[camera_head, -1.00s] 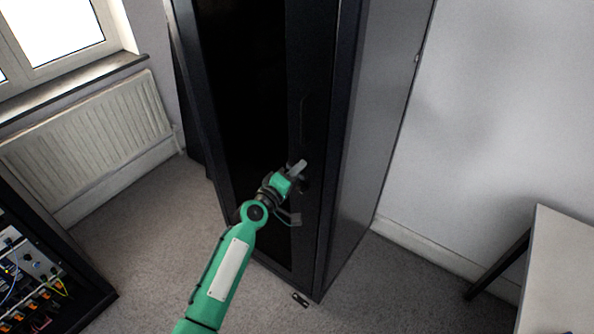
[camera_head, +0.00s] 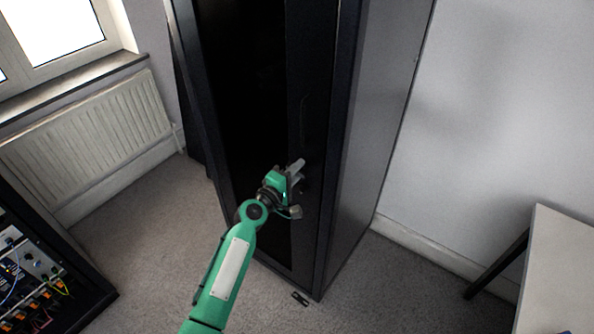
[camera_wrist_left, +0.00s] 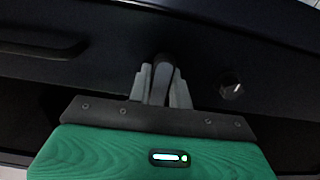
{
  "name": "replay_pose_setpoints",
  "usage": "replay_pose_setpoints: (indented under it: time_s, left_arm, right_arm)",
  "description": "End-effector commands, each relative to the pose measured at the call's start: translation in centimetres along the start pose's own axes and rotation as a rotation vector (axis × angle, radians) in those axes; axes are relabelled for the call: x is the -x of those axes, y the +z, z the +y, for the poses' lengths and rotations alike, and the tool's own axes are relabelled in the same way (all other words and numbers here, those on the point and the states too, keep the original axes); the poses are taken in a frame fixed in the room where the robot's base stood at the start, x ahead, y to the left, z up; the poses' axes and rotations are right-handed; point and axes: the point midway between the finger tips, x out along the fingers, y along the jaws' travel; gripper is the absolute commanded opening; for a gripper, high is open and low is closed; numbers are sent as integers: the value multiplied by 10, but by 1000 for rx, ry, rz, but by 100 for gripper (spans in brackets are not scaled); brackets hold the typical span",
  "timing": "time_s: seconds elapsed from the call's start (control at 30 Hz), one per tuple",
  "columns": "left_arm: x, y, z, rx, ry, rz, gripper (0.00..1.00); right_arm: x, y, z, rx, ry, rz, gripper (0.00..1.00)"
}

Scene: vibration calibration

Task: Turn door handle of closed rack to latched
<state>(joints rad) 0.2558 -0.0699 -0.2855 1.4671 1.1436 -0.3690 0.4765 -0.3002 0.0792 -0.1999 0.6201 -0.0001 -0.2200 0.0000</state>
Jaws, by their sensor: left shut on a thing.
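The closed rack is a tall black cabinet with a dark door (camera_head: 245,110) facing me in the head view. My left gripper (camera_head: 298,172) is at the right edge of the door, around mid-height. In the left wrist view the left gripper (camera_wrist_left: 162,85) has its two grey fingers closed on the dark door handle (camera_wrist_left: 163,66), which stands between them. A small round metal lock (camera_wrist_left: 231,88) sits to the right of the fingers on the door frame. In the head view the handle is mostly hidden by the gripper. My right gripper is not in view.
A long recessed grip (camera_wrist_left: 40,47) shows on the door at left in the wrist view. A radiator (camera_head: 90,140) and window are at left, an open equipment rack (camera_head: 40,275) at lower left, and a table (camera_head: 560,270) at lower right. The carpet between is mostly clear.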

Motion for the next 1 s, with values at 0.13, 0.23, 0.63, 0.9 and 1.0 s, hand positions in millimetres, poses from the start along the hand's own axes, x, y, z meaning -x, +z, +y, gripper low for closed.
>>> replay_pose_setpoints:
  time_s: [0.13,0.23,0.63,0.9,1.0]
  left_arm:
    - [0,0,0,3,0,0,22]
    - [0,0,0,2,0,0,42]
    - [6,0,-2,0,-2,0,42]
    - [52,0,-4,-1,-2,0,42]
    - [74,0,-4,-1,-2,2,42]
  right_arm:
    - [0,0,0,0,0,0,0]
    - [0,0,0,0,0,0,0]
    - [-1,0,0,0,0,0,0]
    - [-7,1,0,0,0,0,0]
    - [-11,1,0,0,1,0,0]
